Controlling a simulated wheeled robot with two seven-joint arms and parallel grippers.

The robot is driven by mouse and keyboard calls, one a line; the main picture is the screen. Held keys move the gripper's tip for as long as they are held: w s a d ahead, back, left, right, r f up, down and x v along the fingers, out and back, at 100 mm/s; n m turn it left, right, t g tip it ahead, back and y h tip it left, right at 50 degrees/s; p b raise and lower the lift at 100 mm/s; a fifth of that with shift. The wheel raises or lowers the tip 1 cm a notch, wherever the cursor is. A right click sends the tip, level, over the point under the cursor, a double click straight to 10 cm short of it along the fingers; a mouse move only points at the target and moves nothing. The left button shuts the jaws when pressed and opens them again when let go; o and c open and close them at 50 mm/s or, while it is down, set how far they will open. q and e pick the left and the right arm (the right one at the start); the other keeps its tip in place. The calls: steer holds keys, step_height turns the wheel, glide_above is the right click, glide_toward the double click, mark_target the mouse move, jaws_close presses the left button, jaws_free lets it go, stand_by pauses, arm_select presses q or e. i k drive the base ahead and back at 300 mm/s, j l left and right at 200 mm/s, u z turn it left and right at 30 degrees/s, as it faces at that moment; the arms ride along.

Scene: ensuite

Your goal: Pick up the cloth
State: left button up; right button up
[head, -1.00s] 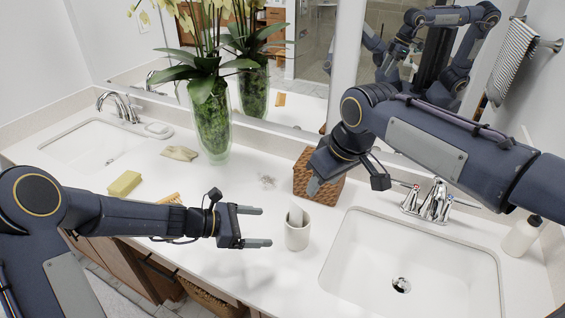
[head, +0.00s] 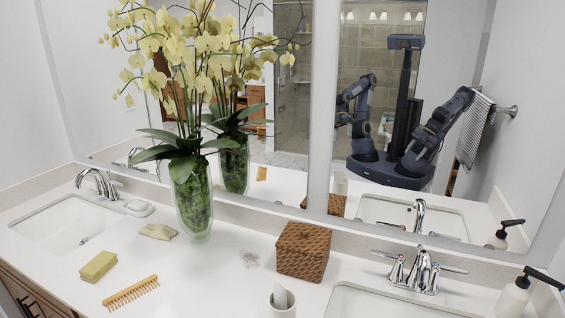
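A small crumpled beige cloth (head: 158,231) lies flat on the white counter, left of the green glass vase and in front of the soap dish. Nothing covers it. Neither of my grippers shows directly in the head view. My body and arms appear only as a reflection in the mirror, too small to tell the state of the fingers.
A vase of yellow orchids (head: 193,205) stands right of the cloth. A yellow sponge (head: 98,266) and a wooden comb (head: 131,292) lie nearer. A woven box (head: 303,251), a white cup (head: 282,302), two sinks and a soap pump (head: 513,298) are around. A striped towel (head: 475,132) shows in the mirror.

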mark_target(97, 267)
steer(key=k+u, duration=0.1)
steer(key=u, duration=0.75)
steer(key=k+j+u, duration=0.15)
steer(key=u, duration=0.25)
